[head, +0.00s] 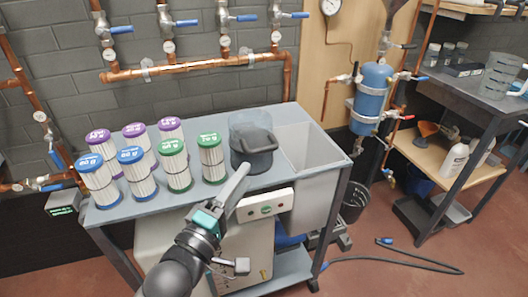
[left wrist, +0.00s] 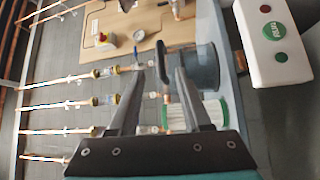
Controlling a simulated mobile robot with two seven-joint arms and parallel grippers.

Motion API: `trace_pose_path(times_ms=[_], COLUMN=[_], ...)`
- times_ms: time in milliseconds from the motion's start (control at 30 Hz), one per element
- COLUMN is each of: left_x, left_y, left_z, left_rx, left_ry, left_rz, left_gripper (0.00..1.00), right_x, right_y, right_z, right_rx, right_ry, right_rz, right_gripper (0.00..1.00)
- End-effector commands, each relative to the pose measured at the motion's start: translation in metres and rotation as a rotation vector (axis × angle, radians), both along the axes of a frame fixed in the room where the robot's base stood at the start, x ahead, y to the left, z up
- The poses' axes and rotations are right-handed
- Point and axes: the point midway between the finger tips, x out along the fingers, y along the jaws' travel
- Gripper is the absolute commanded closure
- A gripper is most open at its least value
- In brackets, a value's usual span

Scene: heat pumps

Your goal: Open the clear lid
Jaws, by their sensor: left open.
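A dark, see-through round container (head: 254,158) stands on the grey bench, with a clear bluish part (head: 248,121) at its top back and a black handle on top. I cannot tell exactly where the clear lid begins. In the left wrist view the container (left wrist: 203,66) is behind the fingers, and its dark handle (left wrist: 164,84) appears in the gap between them. My left gripper (head: 244,172) is in front of the container, its fingers pointing up toward it. It also shows in the left wrist view (left wrist: 160,72), open and empty; contact is not visible. My right gripper is not in view.
Several purple, blue and green-capped filters (head: 142,165) stand left of the container. A sink basin (head: 305,147) lies to the right. A white button box (head: 265,206) is on the bench's front edge. Copper pipes (head: 190,67) run along the wall behind.

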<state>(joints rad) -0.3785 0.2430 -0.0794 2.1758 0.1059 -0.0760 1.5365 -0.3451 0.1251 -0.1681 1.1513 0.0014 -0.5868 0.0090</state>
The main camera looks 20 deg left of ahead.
Motion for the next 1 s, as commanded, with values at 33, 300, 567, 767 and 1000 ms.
trace_pose_path(times_ms=[33, 300, 567, 767, 1000], left_x=[0.008, 0.044, 0.077, 0.092, 0.097], left_y=[-0.002, -0.009, -0.016, -0.019, -0.020], left_z=[0.001, 0.005, 0.009, 0.011, 0.011], left_rx=[-0.001, 0.000, 0.001, 0.002, 0.001], left_ry=[-0.004, -0.003, -0.002, 0.000, 0.001], left_rz=[0.000, 0.000, 0.000, 0.000, -0.001], left_gripper=[0.52, 0.52, 0.52, 0.52, 0.52], right_x=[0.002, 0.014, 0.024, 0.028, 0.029], right_y=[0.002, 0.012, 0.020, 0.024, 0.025], right_z=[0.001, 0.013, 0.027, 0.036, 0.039], right_rx=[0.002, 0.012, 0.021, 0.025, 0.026], right_ry=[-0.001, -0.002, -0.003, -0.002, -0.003], right_rz=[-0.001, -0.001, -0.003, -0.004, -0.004], right_gripper=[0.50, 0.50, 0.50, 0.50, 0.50])
